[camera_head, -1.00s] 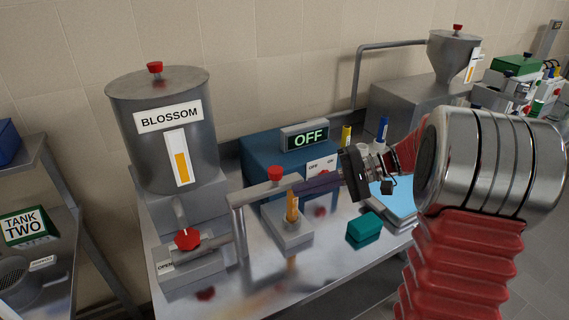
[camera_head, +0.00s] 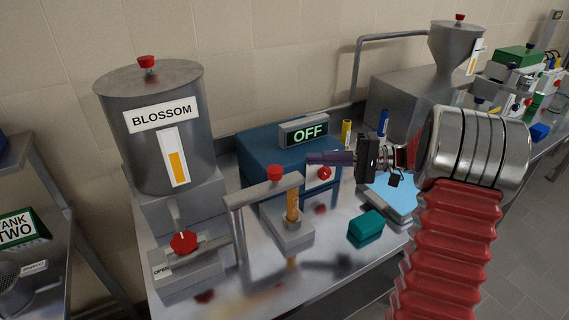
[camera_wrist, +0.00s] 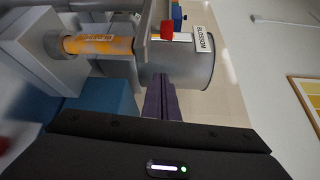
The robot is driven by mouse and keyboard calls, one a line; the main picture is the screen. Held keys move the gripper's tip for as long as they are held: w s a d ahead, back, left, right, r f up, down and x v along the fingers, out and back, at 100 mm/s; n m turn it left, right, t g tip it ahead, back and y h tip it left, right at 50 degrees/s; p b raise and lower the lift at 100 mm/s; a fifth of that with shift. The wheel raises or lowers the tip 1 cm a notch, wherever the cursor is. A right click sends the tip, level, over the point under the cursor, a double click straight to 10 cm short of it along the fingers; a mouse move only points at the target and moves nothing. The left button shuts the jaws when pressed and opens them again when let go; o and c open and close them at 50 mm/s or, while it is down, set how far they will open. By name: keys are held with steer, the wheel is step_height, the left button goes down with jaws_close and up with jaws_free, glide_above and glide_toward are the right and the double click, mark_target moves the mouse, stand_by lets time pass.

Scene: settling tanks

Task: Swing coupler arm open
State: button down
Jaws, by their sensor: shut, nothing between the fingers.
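The grey coupler arm (camera_head: 258,194) reaches right from its upright post near the Blossom tank (camera_head: 160,130). Its red knob (camera_head: 275,172) is on top, and its end lies over an orange cartridge (camera_head: 293,206) standing in a grey socket block (camera_head: 287,233). My gripper (camera_head: 308,158) is shut and empty, its purple fingers pointing left, above and to the right of the arm's end in the picture, apart from it. In the wrist view the fingers (camera_wrist: 161,80) point towards the tank (camera_wrist: 185,65); the arm (camera_wrist: 143,32), red knob (camera_wrist: 167,30) and orange cartridge (camera_wrist: 100,45) lie to the upper left.
A blue box with an OFF display (camera_head: 305,134) stands behind the socket block. A red valve knob (camera_head: 184,242) is at the front left. A teal block (camera_head: 365,225) and a light-blue pad (camera_head: 392,192) lie to the right. The bench front is mostly clear.

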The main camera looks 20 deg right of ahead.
mark_target(287, 176)
steer(key=shift+a, duration=0.1)
stand_by(0.3)
steer(key=shift+s+a+r, duration=0.1)
steer(key=shift+s+a, duration=0.1)
steer(key=shift+a, duration=2.1)
steer(key=shift+s+a, duration=0.15)
steer(key=shift+a, duration=2.15)
steer(key=shift+s+a, duration=0.1)
steer(key=shift+s+d+m+t+h, duration=0.25)
steer(key=shift+m+t+h, duration=0.05)
steer(key=shift+t, duration=0.3)
